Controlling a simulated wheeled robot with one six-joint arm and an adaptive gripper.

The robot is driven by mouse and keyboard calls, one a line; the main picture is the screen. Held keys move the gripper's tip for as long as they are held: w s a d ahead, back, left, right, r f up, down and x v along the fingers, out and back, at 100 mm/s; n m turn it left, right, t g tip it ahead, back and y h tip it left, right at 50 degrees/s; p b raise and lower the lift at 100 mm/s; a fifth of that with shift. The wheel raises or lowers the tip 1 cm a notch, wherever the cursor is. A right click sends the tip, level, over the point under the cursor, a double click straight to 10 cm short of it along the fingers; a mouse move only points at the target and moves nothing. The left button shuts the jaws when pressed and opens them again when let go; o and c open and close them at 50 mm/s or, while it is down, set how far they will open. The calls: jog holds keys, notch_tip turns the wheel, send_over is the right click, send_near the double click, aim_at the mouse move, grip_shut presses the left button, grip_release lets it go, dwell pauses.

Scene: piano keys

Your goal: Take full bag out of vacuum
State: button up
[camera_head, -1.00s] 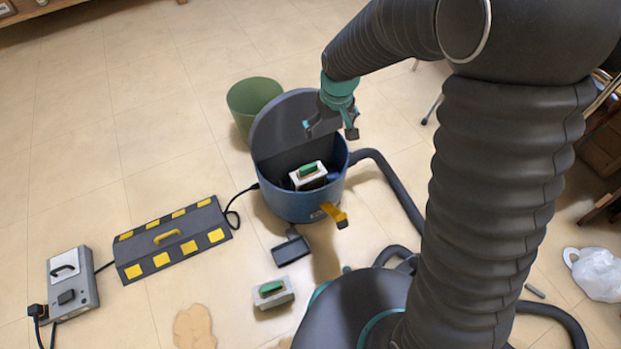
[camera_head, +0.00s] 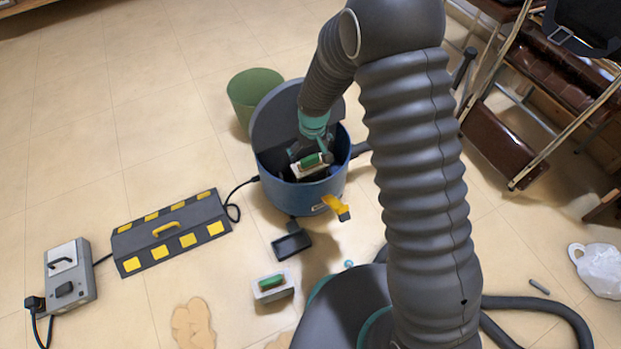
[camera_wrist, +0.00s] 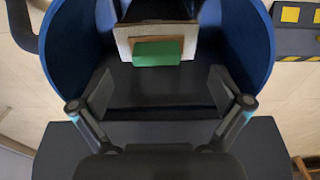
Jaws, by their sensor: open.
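The blue vacuum canister (camera_head: 287,196) stands open on the floor, its dark lid (camera_head: 272,118) tipped back. Inside sits a pale boxy bag (camera_head: 310,171) with a green tab (camera_head: 311,160). My gripper (camera_head: 309,152) is inside the canister mouth, close to the tab. In the wrist view the gripper (camera_wrist: 160,92) is open and empty. The green tab (camera_wrist: 157,53) and the pale front of the bag (camera_wrist: 124,46) show just beyond the fingertips, between their lines. I cannot tell whether anything touches. A similar pale block with a green tab (camera_head: 272,284) lies on the floor.
A green bin (camera_head: 252,92) stands behind the canister. A yellow latch (camera_head: 335,204) sticks out in front, near a small dark tray (camera_head: 291,245). A yellow-marked dark case (camera_head: 170,236) and grey power box (camera_head: 70,275) lie left. A white plastic bag (camera_head: 598,268) and folding chairs are right.

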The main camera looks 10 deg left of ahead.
aim_at(310, 158)
jog(key=shift+w+a+f+b, duration=0.15)
jog(key=shift+w+f, duration=0.2)
jog(key=shift+f, duration=0.95)
jog(key=shift+w+d+f+b, duration=0.15)
jog(key=shift+w+f, duration=0.15)
jog(key=shift+f, duration=1)
jog(key=shift+a, duration=0.1)
jog(key=c, duration=1.9)
